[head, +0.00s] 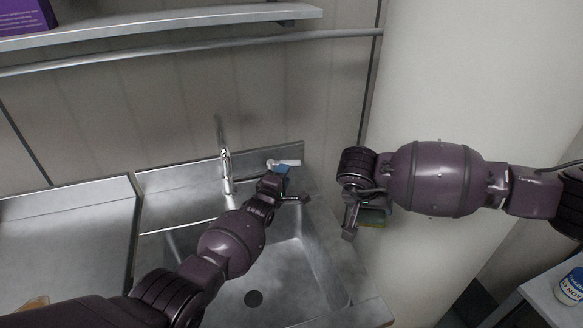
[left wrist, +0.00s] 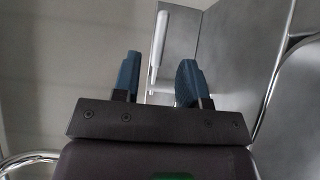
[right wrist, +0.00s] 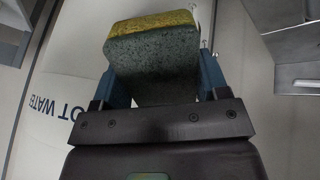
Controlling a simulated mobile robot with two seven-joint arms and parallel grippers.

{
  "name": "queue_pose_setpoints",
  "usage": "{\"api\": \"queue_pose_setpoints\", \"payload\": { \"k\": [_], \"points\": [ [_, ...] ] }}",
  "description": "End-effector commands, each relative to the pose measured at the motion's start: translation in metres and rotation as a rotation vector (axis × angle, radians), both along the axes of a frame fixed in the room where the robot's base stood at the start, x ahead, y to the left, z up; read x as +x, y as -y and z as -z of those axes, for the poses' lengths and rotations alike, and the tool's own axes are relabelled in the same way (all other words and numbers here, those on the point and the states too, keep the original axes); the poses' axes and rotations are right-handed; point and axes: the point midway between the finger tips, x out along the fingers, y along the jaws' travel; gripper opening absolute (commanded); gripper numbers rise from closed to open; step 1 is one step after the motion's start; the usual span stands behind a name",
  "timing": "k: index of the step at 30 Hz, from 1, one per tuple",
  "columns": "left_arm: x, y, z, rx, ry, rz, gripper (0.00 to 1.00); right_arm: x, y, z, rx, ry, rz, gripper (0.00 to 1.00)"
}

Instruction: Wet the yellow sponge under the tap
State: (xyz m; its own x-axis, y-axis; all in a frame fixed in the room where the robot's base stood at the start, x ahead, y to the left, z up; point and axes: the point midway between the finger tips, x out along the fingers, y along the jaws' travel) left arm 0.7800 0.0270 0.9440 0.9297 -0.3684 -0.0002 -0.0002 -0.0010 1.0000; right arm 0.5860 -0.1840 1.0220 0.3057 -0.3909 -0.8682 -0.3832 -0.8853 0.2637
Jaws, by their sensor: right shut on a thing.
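The yellow sponge (right wrist: 152,50), with a grey-green scouring side, is clamped between the fingers of my right gripper (right wrist: 158,84). In the head view a strip of the sponge (head: 373,223) shows under that gripper, to the right of the sink. The metal tap (head: 227,168) stands at the back of the sink (head: 318,262), with a white lever (head: 285,162) to its right. My left gripper (head: 284,182) is by the lever. In the left wrist view its blue fingers (left wrist: 158,80) are apart, with the white lever (left wrist: 159,45) beyond the gap; contact cannot be told. Running water cannot be made out.
A large white cylinder (head: 450,80) stands behind my right arm; the right wrist view shows lettering on it. A shelf (head: 170,22) with a purple box (head: 22,14) is above. A metal counter (head: 65,240) lies left. A jar (head: 571,286) stands at lower right.

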Motion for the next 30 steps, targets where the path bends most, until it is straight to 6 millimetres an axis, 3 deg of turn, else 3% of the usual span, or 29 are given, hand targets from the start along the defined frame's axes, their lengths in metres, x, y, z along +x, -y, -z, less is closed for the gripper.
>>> {"api": "queue_pose_setpoints", "payload": {
  "k": [18,30],
  "points": [
    [0.055,0.022,0.004,-0.001,-0.001,0.0,0.39,-0.003,0.0,0.078,0.001,-0.042,0.0,0.49],
    [0.064,0.026,0.0,-0.001,0.0,0.0,0.39,-0.003,0.0,0.09,0.0,-0.051,0.0,0.49]
  ]
}}
